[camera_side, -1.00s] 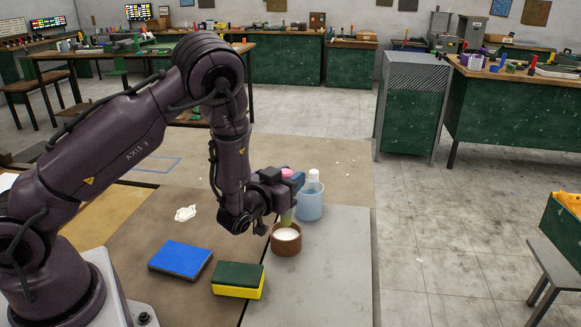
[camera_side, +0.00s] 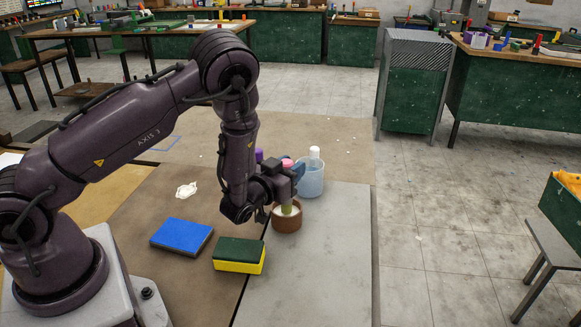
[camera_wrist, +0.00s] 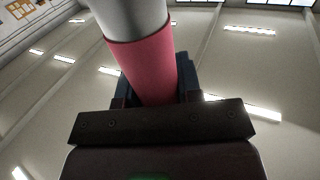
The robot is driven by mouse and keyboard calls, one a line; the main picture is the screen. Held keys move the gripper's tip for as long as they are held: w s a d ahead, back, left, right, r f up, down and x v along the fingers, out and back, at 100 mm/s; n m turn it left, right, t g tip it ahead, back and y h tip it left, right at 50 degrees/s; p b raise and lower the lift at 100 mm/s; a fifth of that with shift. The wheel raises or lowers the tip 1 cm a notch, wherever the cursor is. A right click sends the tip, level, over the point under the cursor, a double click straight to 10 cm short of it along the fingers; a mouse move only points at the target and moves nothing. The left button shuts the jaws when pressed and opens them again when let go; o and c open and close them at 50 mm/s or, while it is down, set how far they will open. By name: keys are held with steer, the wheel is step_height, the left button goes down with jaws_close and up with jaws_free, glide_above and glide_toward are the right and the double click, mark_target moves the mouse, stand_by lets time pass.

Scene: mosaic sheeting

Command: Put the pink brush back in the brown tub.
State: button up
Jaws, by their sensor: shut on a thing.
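The pink brush (camera_side: 287,163) is upright in my gripper (camera_side: 289,182), its pink top showing above the jaws. Its pale green lower end (camera_side: 287,208) points down and appears inside the mouth of the brown tub (camera_side: 287,223), overlapping the pale contents. Whether it touches the bottom is hidden. The brown tub stands on the bench, directly below my gripper. In the wrist view, the pink brush (camera_wrist: 148,70), with a whitish end, sits between the blue fingers of my gripper (camera_wrist: 155,88).
A light blue tub (camera_side: 311,183) with a white-topped thing stands just behind the brown tub. A purple thing (camera_side: 259,155) is partly hidden behind my arm. A blue block (camera_side: 181,236) and a green-and-yellow sponge (camera_side: 239,256) lie in front.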

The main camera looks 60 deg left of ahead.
steer(key=shift+f, duration=0.35)
steer(key=o, duration=1)
steer(key=shift+s+d, duration=0.1)
steer(key=shift+s, duration=0.2)
steer(key=shift+v, duration=1.2)
step_height(320, 180, up, 6)
steer(key=shift+f, duration=0.15)
steer(key=shift+r, duration=0.7)
